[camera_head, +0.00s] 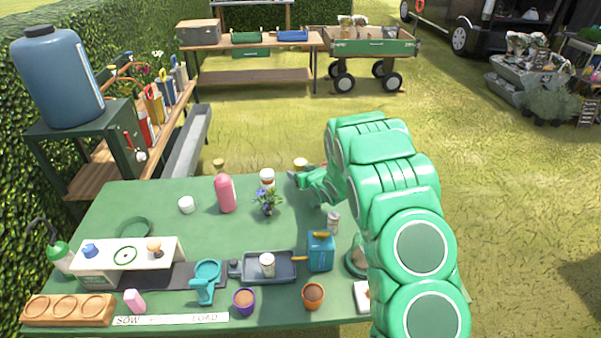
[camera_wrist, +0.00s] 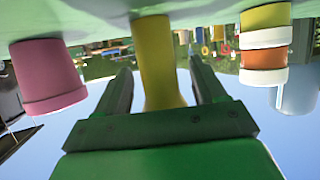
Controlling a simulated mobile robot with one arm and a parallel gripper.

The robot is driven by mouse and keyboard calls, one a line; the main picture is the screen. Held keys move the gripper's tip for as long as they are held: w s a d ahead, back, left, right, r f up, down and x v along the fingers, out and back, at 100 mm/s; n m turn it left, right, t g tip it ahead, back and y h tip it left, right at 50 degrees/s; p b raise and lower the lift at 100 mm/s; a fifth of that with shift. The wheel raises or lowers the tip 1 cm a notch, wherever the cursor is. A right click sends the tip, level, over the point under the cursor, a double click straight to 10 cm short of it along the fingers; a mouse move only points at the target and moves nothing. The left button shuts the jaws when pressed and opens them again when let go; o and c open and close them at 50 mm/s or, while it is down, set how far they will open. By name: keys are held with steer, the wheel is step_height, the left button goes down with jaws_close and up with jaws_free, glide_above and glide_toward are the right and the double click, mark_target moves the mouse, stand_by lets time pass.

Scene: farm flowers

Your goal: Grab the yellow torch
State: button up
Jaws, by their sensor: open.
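The yellow torch (camera_wrist: 154,45) stands in the middle of the wrist view, which is upside down, with the green surface at the top. It is a plain yellow, column-like body. My gripper (camera_wrist: 160,75) is open, with one dark finger on each side of the torch. A gap shows on both sides, so neither finger appears to touch it. In the head view, my gripper (camera_head: 302,180) is low over the far right part of the green table (camera_head: 160,220). I cannot clearly pick out the torch there.
In the wrist view, a pink tapered object (camera_wrist: 45,75) is left of the torch, and a yellow, white and orange object (camera_wrist: 264,50) is right. In the head view, a pink bottle (camera_head: 225,194), a white jar (camera_head: 267,178) and a purple-flowered plant (camera_head: 267,201) stand left of my gripper.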

mark_target(300, 165)
steer(key=c, duration=1.2)
steer(key=shift+r, duration=0.1)
steer(key=shift+r, duration=0.45)
step_height(300, 165, up, 2)
steer(key=shift+r, duration=0.2)
steer(key=s+r, duration=0.3)
steer(key=s, duration=0.1)
steer(key=s+r, duration=0.3)
steer(key=s, duration=0.2)
steer(key=s+d+r, duration=0.1)
steer(key=s+r, duration=0.2)
steer(key=s, duration=0.2)
steer(key=shift+r, duration=0.3)
